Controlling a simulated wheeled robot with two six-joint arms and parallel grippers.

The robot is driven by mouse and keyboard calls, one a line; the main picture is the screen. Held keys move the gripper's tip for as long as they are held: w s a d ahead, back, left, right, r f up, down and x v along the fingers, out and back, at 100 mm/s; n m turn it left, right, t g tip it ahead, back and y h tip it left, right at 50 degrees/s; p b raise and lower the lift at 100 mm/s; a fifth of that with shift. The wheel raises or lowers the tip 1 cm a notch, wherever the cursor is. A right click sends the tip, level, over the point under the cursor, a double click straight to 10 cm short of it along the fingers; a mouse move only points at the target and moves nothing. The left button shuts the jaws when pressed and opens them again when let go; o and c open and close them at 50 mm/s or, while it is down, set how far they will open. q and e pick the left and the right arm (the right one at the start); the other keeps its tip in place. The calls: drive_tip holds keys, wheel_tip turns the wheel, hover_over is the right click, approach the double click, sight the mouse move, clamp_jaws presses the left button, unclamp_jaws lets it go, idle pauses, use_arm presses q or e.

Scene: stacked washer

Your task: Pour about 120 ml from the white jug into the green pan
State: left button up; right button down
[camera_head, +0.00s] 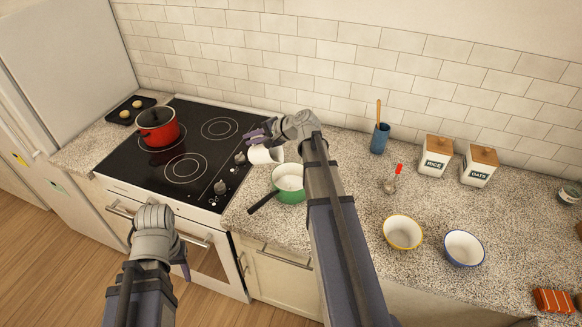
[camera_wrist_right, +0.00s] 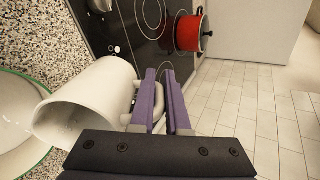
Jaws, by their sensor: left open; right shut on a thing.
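The white jug (camera_head: 262,155) is in the air near the cooktop's right edge, just behind the green pan (camera_head: 278,194). My right gripper (camera_head: 256,137) is shut on the jug's handle; in the right wrist view its purple fingers (camera_wrist_right: 166,98) close around the handle. There the jug (camera_wrist_right: 95,95) looks tilted, its mouth towards the pan (camera_wrist_right: 12,160). The pan stands on the counter, black handle towards the front left. My right arm hides part of its right side. I see no stream of liquid. My left gripper (camera_head: 181,260) is open and empty, low in front of the oven.
A red pot (camera_head: 158,130) stands on the black cooktop (camera_head: 125,165). Right of my arm are a spoon with a red handle (camera_head: 391,182), a yellow-rimmed bowl (camera_head: 402,232), a blue-rimmed bowl (camera_head: 463,248), a blue utensil cup (camera_head: 380,140) and the rice (camera_head: 435,157) and oats (camera_head: 478,166) canisters.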

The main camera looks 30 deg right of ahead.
drive_tip(key=shift+f, duration=0.1)
drive_tip(key=shift+w+a+f+g+h+p, duration=0.2)
drive_tip(key=shift+w+f+g+h+p, duration=0.2)
drive_tip(key=shift+f+g, duration=0.15)
drive_tip(key=w+a+f+g+h, duration=0.1)
drive_tip(key=f+g, duration=0.1)
drive_tip(key=f, duration=0.1)
drive_tip(key=w+a+f+g+h+b, duration=0.1)
drive_tip(key=w+f+g+h, duration=0.1)
drive_tip(key=f, duration=0.1)
drive_tip(key=w+a+f+g+h, duration=0.1)
drive_tip(key=f+g, duration=0.1)
drive_tip(key=f, duration=0.1)
drive_tip(key=shift+w+g+h, duration=0.3)
drive_tip(key=shift+g, duration=0.05)
drive_tip(key=shift+w+a+f+g+h+b, duration=0.2)
drive_tip(key=shift+w+f+g+h+b, duration=0.1)
drive_tip(key=shift+f+g+b, duration=0.3)
drive_tip(key=shift+a+f+g+h+b, duration=0.15)
drive_tip(key=shift+f+g+h+b, duration=0.15)
drive_tip(key=shift+f+g+b, duration=0.15)
